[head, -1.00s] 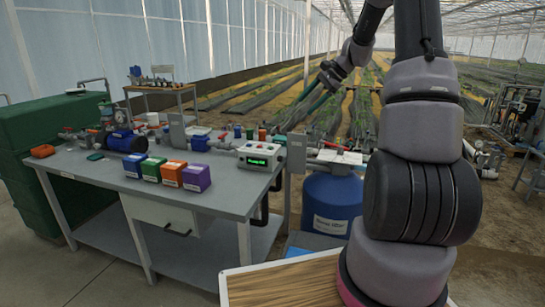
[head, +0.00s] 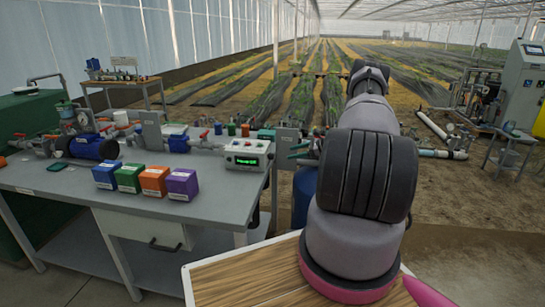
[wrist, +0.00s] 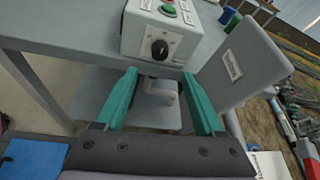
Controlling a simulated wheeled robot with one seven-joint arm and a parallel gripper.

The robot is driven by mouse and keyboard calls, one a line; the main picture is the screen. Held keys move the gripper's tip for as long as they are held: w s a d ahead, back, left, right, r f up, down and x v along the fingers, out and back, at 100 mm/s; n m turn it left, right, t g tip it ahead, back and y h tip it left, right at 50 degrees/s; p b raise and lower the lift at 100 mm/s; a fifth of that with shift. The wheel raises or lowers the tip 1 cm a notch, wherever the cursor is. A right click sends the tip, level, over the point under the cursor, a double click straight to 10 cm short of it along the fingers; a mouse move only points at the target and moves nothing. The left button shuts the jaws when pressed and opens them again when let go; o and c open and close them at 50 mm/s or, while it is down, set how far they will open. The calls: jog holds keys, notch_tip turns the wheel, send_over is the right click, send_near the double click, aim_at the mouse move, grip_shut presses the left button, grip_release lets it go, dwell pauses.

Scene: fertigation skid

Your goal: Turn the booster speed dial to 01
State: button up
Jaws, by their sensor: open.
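The white control box (head: 246,157) stands on the right end of the grey bench, its front display lit green. In the wrist view the box (wrist: 150,40) shows a black round dial (wrist: 160,50) with a pale pointer mark on its near face. The dial's setting is too small to read, and the dial is hidden in the head view. My gripper (wrist: 159,75) is open, its two teal fingers spread to either side below the dial, apart from it and empty.
A red button (wrist: 168,10) and a green one are on the box top. A grey labelled panel (wrist: 240,65) stands close to the right of my fingers. Several coloured boxes, including a purple one (head: 182,185), sit left on the bench (head: 210,205). Pumps and pipework stand behind them.

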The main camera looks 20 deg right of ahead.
aim_at(271, 156)
jog(key=x, duration=0.9)
jog(key=shift+w+a, duration=0.2)
jog(key=shift+a, duration=0.05)
jog(key=shift+f, duration=0.1)
grip_shut()
